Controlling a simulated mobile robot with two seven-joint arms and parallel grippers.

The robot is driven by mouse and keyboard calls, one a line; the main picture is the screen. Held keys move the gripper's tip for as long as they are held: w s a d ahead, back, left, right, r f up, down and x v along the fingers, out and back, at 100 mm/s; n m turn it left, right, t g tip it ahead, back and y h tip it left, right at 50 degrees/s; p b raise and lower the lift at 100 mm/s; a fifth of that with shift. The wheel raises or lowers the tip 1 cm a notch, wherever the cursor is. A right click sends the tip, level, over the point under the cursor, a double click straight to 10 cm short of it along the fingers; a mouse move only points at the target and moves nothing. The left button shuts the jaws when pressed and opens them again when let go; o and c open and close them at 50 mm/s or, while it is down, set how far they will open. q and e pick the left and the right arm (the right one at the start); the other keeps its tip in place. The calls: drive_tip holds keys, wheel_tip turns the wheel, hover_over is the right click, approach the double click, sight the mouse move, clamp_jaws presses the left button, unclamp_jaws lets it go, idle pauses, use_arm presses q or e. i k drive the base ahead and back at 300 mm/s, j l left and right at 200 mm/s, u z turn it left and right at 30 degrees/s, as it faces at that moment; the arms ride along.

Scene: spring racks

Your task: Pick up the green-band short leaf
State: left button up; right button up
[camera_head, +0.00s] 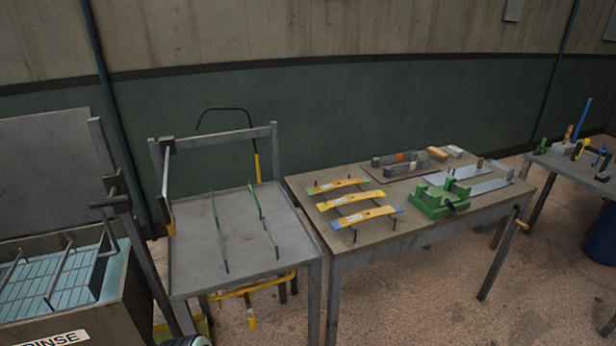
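Three curved yellow leaves rest on small dark supports on the left part of the middle table. The back one, a leaf with green ends (337,186), looks like the green-band leaf and appears the shortest. In front of it is a leaf with yellow ends (350,200). The front leaf has blue ends (366,216). Each has a pale label near its left part. The leaves lie side by side, apart from one another. Neither of my grippers is in view.
The table (420,228) also bears a green vise (440,200) and several small blocks at the back. Left of it stands a grey rack table (240,240) with upright posts and two thin green-tipped bars. A rinse tank (90,320) is at far left.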

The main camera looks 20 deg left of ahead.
sight(311, 191)
drive_tip(key=i+l+u, duration=0.65)
drive_tip(key=l, duration=0.25)
drive_tip(key=i+l, duration=0.1)
drive_tip(key=l, duration=0.45)
drive_tip(key=i+l, duration=0.1)
drive_tip(key=l, duration=0.4)
drive_tip(key=u, duration=0.05)
